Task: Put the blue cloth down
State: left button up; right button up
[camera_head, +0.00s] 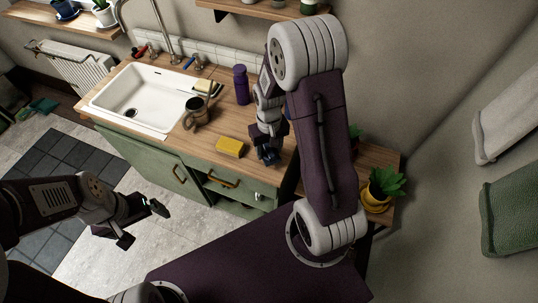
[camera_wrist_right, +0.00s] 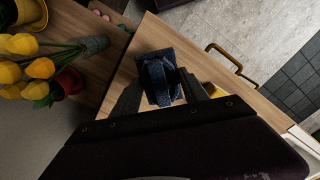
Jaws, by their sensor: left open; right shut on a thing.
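The blue cloth (camera_head: 269,157) is a small, dark blue folded bundle over the right end of the wooden counter (camera_head: 203,143). My right gripper (camera_head: 267,146) points down and is shut on it. In the right wrist view the cloth (camera_wrist_right: 160,72) is pinched between the two fingers (camera_wrist_right: 163,90), with wood behind it. I cannot tell whether the cloth touches the counter. My left gripper (camera_head: 142,224) is open and empty, out over the floor in front of the cabinet, well away from the cloth.
A yellow block (camera_head: 230,147) lies left of the cloth. A dark mug (camera_head: 196,115), a purple bottle (camera_head: 241,86) and a white sink (camera_head: 140,98) are further along. A plant in a yellow pot (camera_head: 375,198) stands to the right. Some counter front of the mug is bare.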

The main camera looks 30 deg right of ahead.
aim_at(269, 156)
notch_tip(269, 156, down, 4)
jog(key=shift+s+r, duration=0.1)
jog(key=shift+f, duration=0.2)
jog(key=o, duration=1.5)
jog(key=shift+c, duration=0.2)
